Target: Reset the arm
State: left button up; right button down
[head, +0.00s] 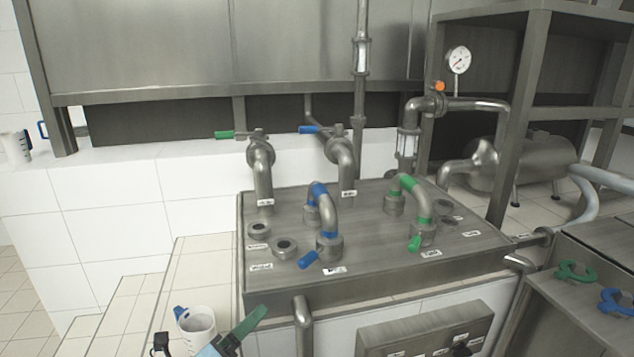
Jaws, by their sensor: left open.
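My left gripper (203,336) shows only in part at the bottom edge of the head view, left of centre. It is open; most of it and its arm are cut off by the frame. A white cup (200,322) with a blue handle shows at the same place in the picture. I cannot tell whether the gripper touches it. My right gripper does not show.
A steel pipe panel (385,262) with blue and green bent pipes stands in the middle. Another white cup (16,146) is at the far left. A steel surface (590,282) with green and blue clamps is at right.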

pick_arm(q)
jog(key=s+a+f+n+y, duration=0.2)
jog(key=a+f+n+y, duration=0.55)
jog(key=n, duration=0.45)
jog(key=s+a+f+n+g+y, duration=0.2)
jog(key=s+a+f+n+g, duration=0.15)
jog(key=s+f+n, duration=0.4)
jog(key=s+a+f+n+g+y, duration=0.25)
jog(key=s+f+n+g, duration=0.3)
jog(key=s+f, duration=0.3)
jog(key=s+d+f+n+g+p, duration=0.1)
jog(key=s+f+n+g+p, duration=0.4)
jog(key=s, duration=0.7)
jog(key=s+d+r+h+p, duration=0.1)
jog(key=s+r+p, duration=0.2)
jog(key=s+p, duration=1.3)
jog(key=p, duration=0.4)
jog(key=shift+s+r+g+p, duration=0.15)
jog(key=shift+g+p, duration=0.15)
jog(key=shift+g, duration=0.1)
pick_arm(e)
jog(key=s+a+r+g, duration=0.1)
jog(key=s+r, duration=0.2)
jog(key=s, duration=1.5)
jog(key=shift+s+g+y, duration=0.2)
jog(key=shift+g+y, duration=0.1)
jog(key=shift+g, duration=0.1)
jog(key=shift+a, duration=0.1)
